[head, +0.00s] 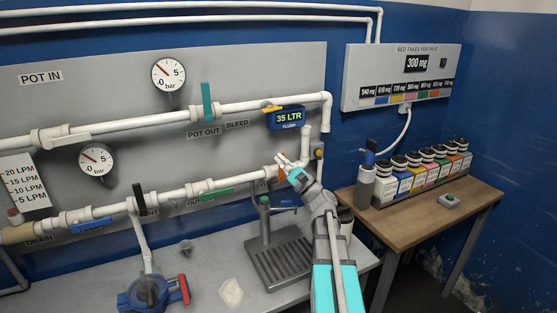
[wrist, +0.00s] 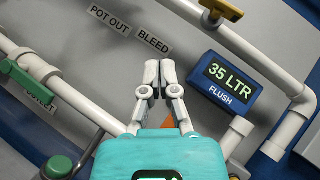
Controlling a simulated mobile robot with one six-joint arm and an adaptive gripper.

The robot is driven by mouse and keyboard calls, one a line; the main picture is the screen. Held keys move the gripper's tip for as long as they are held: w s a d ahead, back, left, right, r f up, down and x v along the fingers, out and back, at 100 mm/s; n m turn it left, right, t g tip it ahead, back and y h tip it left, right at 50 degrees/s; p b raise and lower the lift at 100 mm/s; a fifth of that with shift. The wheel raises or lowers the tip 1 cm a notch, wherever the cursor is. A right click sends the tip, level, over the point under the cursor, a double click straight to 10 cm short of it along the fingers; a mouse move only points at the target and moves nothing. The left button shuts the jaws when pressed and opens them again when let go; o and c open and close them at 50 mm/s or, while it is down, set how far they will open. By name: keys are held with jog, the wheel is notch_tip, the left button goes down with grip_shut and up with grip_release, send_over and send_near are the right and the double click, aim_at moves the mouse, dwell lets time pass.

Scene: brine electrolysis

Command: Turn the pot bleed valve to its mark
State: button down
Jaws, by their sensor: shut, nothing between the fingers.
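The bleed valve's yellow handle (head: 271,108) sits near the right end of the upper white pipe, right of the BLEED label (head: 237,124). In the wrist view the yellow handle (wrist: 220,9) shows at the top edge, above the flush display, and the BLEED label (wrist: 153,40) is left of it. No target mark can be made out on the valve. My gripper (head: 281,158) is below the yellow handle and apart from it, near the lower pipe's right end. In the wrist view my gripper (wrist: 158,72) is shut and empty, its fingertips together in front of the grey panel.
The blue flush display (head: 287,118) reads 35 LTR. A teal handle (head: 207,101) stands upright on the upper pipe. A green handle (head: 217,194) lies along the lower pipe. An orange part (wrist: 172,175) is mostly hidden by my gripper. Vertical white pipes (head: 326,115) border the panel's right side.

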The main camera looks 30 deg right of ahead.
jog(key=c, duration=0.8)
grip_release()
jog(key=shift+r+p, duration=0.3)
jog(key=shift+p, duration=0.1)
jog(key=shift+o, duration=0.4)
jog(key=shift+d+r+n+p, duration=0.2)
jog(key=shift+r+n+p, duration=0.1)
jog(key=shift+n+p, duration=0.1)
jog(key=n+g+p, duration=0.9)
jog(key=n+p, duration=0.2)
jog(key=p, duration=1.3)
send_near(277, 110)
jog(key=v, duration=0.2)
jog(key=shift+s+d+r+n+p, duration=0.1)
jog(key=shift+s+d+n+p, duration=0.25)
jog(key=shift+p, duration=0.2)
jog(key=shift+w+a, duration=0.1)
jog(key=shift+w, duration=0.05)
jog(key=b+x, duration=0.1)
jog(key=x, duration=1.2)
jog(key=shift+w+a, duration=0.1)
jog(key=shift+a, duration=0.2)
